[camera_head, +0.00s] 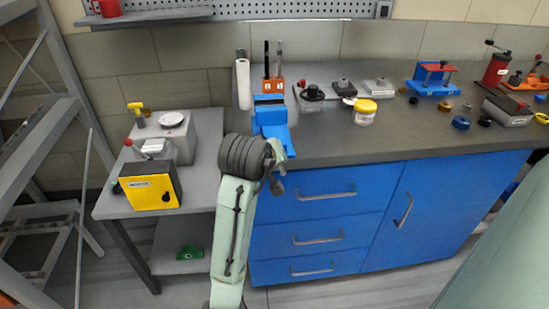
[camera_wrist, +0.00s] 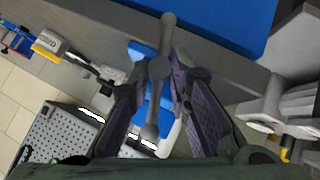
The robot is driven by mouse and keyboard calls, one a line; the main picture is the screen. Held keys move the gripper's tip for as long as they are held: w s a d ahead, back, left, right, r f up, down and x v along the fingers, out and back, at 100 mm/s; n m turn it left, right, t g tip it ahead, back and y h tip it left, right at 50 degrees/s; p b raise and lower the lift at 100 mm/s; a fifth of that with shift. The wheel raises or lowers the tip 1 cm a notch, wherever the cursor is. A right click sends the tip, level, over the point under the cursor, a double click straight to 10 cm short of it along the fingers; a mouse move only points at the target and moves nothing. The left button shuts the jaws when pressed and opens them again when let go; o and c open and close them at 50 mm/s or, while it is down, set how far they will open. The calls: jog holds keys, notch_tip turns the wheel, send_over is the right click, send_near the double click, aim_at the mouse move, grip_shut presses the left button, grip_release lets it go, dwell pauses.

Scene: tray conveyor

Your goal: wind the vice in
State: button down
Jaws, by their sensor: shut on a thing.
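The blue vice (camera_head: 272,115) stands at the front left edge of the workbench. In the wrist view, parts of its blue body (camera_wrist: 137,50) show behind its handle. The handle (camera_wrist: 167,33) is a grey bar with rounded ends and a thicker hub in the middle. My gripper (camera_wrist: 158,72) is shut on the handle near its hub, one finger on each side. In the head view my gripper (camera_head: 274,166) is at the front of the vice, and my wrist partly hides it and the handle. The gap between the vice jaws cannot be made out.
The grey workbench (camera_head: 390,140) has blue drawers (camera_head: 318,200) below. An orange tool holder (camera_head: 273,86) and a paper roll (camera_head: 243,84) stand behind the vice. A yellow-lidded jar (camera_head: 365,112) stands to the right. A lower side table (camera_head: 205,165) holds a yellow box (camera_head: 150,190).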

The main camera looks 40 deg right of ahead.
dwell(0.3)
jog(key=c, duration=1.5)
grip_release()
jog(key=shift+v, duration=6)
jog(key=shift+s+d, duration=0.15)
